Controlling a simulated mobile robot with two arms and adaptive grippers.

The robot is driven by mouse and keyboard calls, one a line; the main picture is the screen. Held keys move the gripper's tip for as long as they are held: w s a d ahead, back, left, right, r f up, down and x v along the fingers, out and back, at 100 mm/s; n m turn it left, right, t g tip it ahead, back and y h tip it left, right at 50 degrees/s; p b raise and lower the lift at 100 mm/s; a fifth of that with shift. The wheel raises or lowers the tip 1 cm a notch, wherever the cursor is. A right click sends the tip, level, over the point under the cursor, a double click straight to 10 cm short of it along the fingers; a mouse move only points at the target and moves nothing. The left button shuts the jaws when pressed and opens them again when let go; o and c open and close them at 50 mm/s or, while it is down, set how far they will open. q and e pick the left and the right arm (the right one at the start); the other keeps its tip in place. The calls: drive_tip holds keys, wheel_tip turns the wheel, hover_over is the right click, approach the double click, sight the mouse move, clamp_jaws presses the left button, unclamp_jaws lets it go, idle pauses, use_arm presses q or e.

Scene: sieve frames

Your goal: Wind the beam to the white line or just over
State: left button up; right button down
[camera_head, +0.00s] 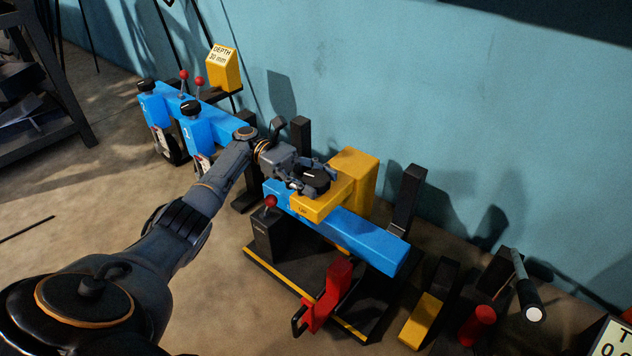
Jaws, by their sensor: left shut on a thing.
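The blue beam (365,240) slants down to the right across a dark stand, with a yellow housing (358,170) fixed around its middle. A black knob (316,179) sits on top of the front yellow part, which carries a small dark label. My left gripper (312,180) reaches in from the left and is shut on the black knob. I cannot make out a white line on the beam or housing. My right gripper is not in view.
A red-ball lever (270,203) stands left of the beam, and a red part (338,281) is below it. Another blue unit (187,110) with black knobs and a yellow depth sign (223,68) stand behind left. A yellow block (423,318) lies right. The left floor is mostly clear.

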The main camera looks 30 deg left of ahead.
sight(317, 177)
use_arm(q)
drive_tip(key=shift+d+f, duration=0.1)
drive_tip(key=o, duration=1.2)
wheel_tip(317, 177, up, 10)
drive_tip(key=shift+r, duration=0.1)
